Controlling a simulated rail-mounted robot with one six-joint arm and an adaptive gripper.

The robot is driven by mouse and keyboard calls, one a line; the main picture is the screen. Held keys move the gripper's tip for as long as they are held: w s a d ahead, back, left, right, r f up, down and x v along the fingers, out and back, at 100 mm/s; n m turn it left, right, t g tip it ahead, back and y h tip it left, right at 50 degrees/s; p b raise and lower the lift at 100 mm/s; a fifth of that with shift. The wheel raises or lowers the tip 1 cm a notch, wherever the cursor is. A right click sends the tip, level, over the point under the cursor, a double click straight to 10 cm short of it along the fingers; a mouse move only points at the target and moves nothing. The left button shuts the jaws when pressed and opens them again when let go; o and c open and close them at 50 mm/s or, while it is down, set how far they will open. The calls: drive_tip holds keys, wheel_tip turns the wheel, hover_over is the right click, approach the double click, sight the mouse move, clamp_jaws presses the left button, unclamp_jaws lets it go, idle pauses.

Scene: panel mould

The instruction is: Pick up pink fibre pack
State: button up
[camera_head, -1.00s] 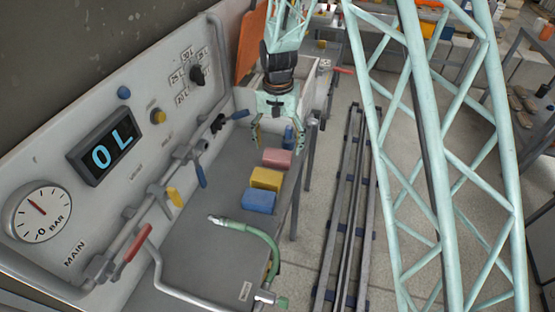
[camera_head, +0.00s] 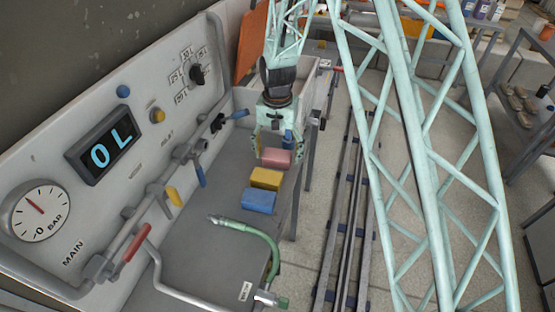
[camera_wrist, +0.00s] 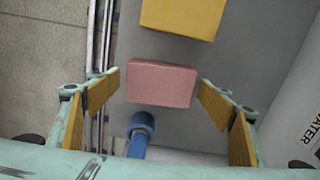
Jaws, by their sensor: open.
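The pink fibre pack (camera_head: 277,157) is a small block lying on the grey bench at the far end of a row of coloured packs. In the wrist view the pink pack (camera_wrist: 161,84) lies across the middle, ahead of and between the fingers. My gripper (camera_head: 277,154) is right above the pack in the head view, fingers pointing down. In the wrist view my gripper (camera_wrist: 158,108) is open, with one yellow-padded finger on each side and a gap to the pack. Whether a fingertip touches the pack cannot be told.
A yellow pack (camera_head: 266,178) and a blue pack (camera_head: 259,200) lie nearer on the bench. A blue-topped upright fitting (camera_wrist: 141,124) stands close to the pink pack. A green hose (camera_head: 250,229) lies at the front; a panel with valves (camera_head: 171,197) is at left.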

drive_tip(key=shift+f, duration=0.3)
idle(0.4)
drive_tip(key=c, duration=1)
